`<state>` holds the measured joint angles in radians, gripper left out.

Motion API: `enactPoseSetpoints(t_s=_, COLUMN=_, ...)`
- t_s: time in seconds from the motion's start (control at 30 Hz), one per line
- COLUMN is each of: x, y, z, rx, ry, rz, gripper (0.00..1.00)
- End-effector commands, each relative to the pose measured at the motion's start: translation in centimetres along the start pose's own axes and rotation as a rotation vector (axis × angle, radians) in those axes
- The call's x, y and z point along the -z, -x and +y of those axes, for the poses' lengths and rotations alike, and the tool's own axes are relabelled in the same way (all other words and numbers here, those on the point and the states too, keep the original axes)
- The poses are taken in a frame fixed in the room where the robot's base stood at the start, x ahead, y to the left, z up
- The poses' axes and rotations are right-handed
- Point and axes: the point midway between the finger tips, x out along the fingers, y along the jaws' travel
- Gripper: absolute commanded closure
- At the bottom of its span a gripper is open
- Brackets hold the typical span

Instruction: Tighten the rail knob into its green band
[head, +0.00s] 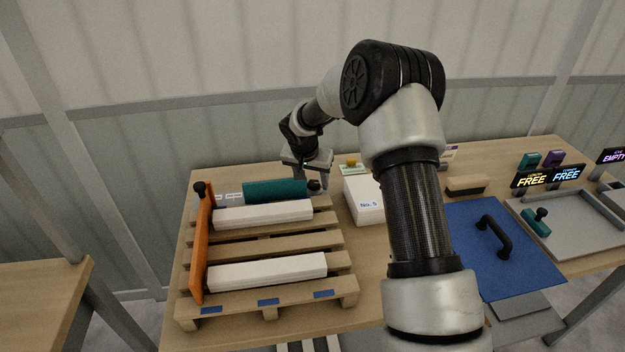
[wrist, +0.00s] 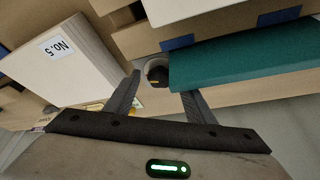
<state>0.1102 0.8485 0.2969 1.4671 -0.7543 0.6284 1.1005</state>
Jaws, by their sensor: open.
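A small dark round knob (head: 314,186) sits at the right end of a teal block (head: 270,191) at the back of the pallet. In the wrist view a round dark-centred part with a pale rim and a small yellow mark (wrist: 157,70) lies just beyond and between the fingertips, beside the teal block (wrist: 240,52). No green band can be made out on it. My gripper (wrist: 161,84) is open and empty, pointing down over that end of the block; it also shows in the head view (head: 314,182). A black knob (head: 199,188) tops an orange rail (head: 202,245) at the pallet's left.
The wooden pallet (head: 270,308) carries white bars (head: 267,272). A white box labelled No. 5 (head: 362,212) stands close to the right of my gripper. A blue panel with a black handle (head: 520,265) and a grey tray (head: 580,235) lie farther right.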

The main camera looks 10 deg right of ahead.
Motion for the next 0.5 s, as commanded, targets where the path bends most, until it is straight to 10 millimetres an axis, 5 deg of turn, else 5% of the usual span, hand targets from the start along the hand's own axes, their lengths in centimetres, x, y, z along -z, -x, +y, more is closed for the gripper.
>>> enactPoseSetpoints(t_s=0.07, x=0.01, y=0.02, z=0.01, rx=0.000, ry=0.000, rz=0.000, gripper=0.54)
enactPoseSetpoints(t_s=0.3, x=0.01, y=0.04, z=0.01, rx=0.000, ry=0.000, rz=0.000, gripper=0.92)
enactPoseSetpoints(t_s=0.5, x=-0.13, y=-0.51, z=-0.19, rx=-0.020, ry=-0.045, rz=0.004, gripper=0.92)
